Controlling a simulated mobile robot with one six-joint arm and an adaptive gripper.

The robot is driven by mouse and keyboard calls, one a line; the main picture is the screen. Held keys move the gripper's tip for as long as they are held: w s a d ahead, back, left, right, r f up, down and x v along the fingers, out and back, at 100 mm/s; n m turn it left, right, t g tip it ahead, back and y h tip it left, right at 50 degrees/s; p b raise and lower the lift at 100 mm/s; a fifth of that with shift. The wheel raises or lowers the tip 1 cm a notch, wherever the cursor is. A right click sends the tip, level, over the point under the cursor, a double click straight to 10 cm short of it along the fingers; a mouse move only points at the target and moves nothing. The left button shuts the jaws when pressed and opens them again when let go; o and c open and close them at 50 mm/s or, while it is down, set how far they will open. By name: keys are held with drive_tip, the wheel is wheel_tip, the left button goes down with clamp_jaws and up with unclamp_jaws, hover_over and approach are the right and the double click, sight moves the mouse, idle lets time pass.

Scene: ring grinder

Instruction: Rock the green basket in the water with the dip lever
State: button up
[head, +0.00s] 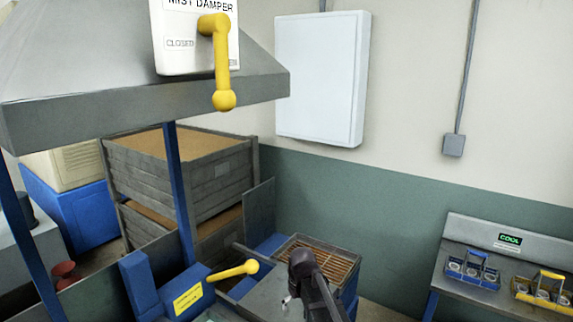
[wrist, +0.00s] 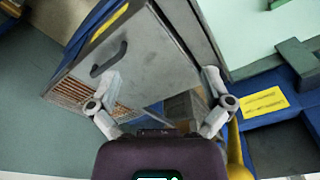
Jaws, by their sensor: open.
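The lever (head: 235,270) is yellow with a round knob and sticks out of a blue housing (head: 188,293) with a yellow label, low in the head view. In the wrist view a yellow curved bar (wrist: 235,150), likely this lever, shows beside my right finger, partly hidden by my gripper; the labelled blue housing (wrist: 285,130) is to its right. My gripper (wrist: 162,78) is open, with nothing between its fingers. In the head view its dark body and a silver finger (head: 287,298) are right of the lever. I cannot make out the green basket or the water.
A grey lid with a dark handle (wrist: 108,60) lies beyond my fingers. A slatted brown-topped bin (head: 315,257) stands behind my arm. A grey hood with a yellow damper lever (head: 222,65) hangs above. Blue (head: 472,270) and yellow (head: 542,290) caddies stand on the right bench.

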drive_tip(key=s+d+f+m+b, duration=0.4)
drive_tip(key=s+d+f+b, duration=0.3)
drive_tip(key=s+d, duration=0.6)
wheel_tip(320, 180, down, 2)
drive_tip(key=shift+s+d+f+m+g+h+b, duration=0.1)
drive_tip(key=shift+s+d+m+g+h+b, duration=0.25)
drive_tip(key=shift+s, duration=0.7)
